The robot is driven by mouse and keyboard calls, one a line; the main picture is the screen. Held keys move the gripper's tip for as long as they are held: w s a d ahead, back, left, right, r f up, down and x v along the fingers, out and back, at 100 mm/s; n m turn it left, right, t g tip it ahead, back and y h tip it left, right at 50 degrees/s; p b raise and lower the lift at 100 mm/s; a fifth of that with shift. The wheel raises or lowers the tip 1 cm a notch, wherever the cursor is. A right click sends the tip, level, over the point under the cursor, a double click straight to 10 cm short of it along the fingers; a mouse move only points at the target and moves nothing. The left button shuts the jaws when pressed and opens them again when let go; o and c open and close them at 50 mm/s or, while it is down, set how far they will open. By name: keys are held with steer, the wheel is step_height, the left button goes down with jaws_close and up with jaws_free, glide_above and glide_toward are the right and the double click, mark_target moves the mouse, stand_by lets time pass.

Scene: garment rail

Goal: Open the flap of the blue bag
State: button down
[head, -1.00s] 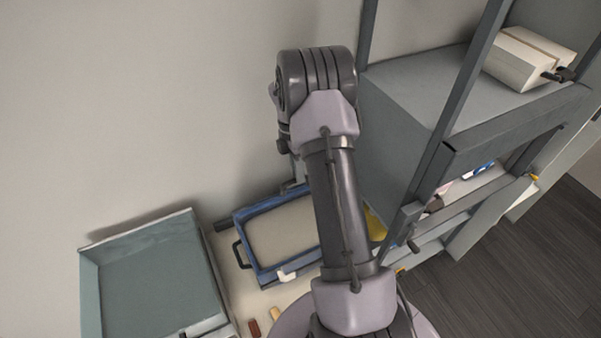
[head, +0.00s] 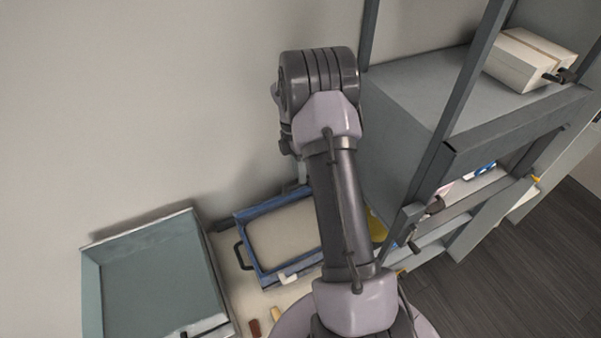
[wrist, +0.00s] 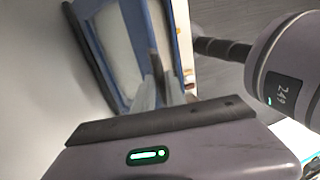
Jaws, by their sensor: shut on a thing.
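The blue bag (head: 262,268) lies on the pale surface beside the wall in the head view. It has a blue rim, a cream face and a dark handle at its left; my arm covers its right part. In the wrist view the bag (wrist: 157,28) shows at the top as blue edges around a pale panel. My gripper (wrist: 160,88) is at the bag's blue edge and shut on what looks like its flap. The exact grip is small and partly hidden. In the head view my gripper is mostly behind my arm.
A grey-green open tray (head: 150,285) is at the lower left. A grey rack (head: 425,95) with a cream box (head: 528,60) on top stands close on the right. A yellow thing (head: 377,228) is beside the bag. Wall lies behind.

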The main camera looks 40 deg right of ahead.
steer(key=shift+f, duration=0.15)
steer(key=c, duration=1.5)
jaws_free()
steer(key=shift+w, duration=0.15)
steer(key=shift+c, duration=0.2)
steer(key=shift+o, duration=0.9)
steer(key=shift+w+f, duration=0.1)
steer(key=shift+w, duration=0.25)
steer(key=shift+s, duration=0.3)
steer(key=shift+w, duration=0.1)
